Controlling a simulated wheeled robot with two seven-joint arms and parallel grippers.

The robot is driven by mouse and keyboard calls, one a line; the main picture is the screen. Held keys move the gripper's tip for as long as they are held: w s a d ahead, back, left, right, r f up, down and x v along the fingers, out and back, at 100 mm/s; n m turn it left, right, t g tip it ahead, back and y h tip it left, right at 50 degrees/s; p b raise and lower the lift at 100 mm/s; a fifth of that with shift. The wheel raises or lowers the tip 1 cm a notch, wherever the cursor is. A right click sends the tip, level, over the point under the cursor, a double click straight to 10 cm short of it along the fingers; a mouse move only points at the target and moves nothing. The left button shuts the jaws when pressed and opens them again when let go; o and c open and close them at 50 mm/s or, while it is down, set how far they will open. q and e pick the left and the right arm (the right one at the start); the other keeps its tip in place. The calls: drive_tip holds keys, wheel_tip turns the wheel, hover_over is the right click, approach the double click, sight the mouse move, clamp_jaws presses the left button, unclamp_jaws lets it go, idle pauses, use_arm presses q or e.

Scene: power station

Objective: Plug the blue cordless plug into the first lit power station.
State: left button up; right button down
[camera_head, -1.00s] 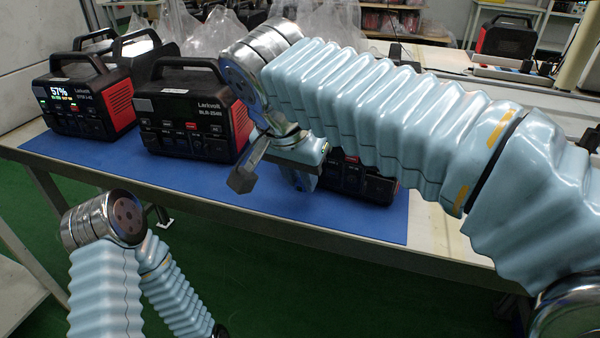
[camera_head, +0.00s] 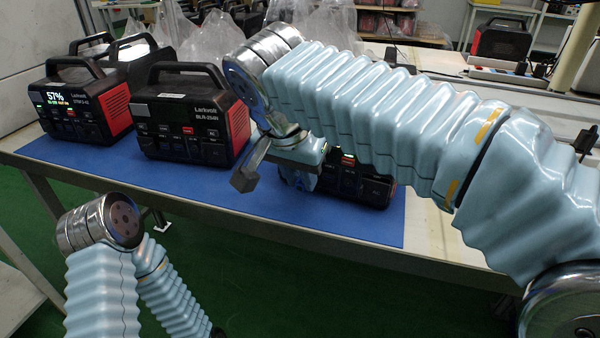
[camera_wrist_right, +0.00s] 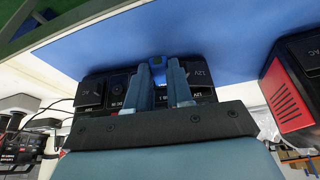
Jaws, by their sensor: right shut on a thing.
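My right gripper (camera_head: 301,180) hangs in front of a third power station (camera_head: 368,187), which my right arm largely hides; a small green light shows on it. In the right wrist view, the gripper (camera_wrist_right: 163,83) is shut on the blue plug (camera_wrist_right: 158,74), close to a black socket panel (camera_wrist_right: 93,92). I cannot tell whether plug and panel touch. The left power station (camera_head: 87,107) has a lit screen reading 57%. The middle station (camera_head: 190,118) has a dark screen. My left arm is at the lower left; its gripper is out of view.
The stations stand on a blue mat (camera_head: 170,184) over a table. More black cases (camera_head: 135,50) and clear plastic bags (camera_head: 205,38) are behind them. A power strip (camera_head: 490,72) lies at the back right. The mat's front strip is clear.

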drive_tip(key=shift+w, duration=0.1)
drive_tip(key=c, duration=0.9)
unclamp_jaws()
drive_tip(key=shift+r, duration=0.2)
drive_tip(key=p+v, duration=0.3)
drive_tip(key=v, duration=1)
drive_tip(key=shift+r, duration=0.2)
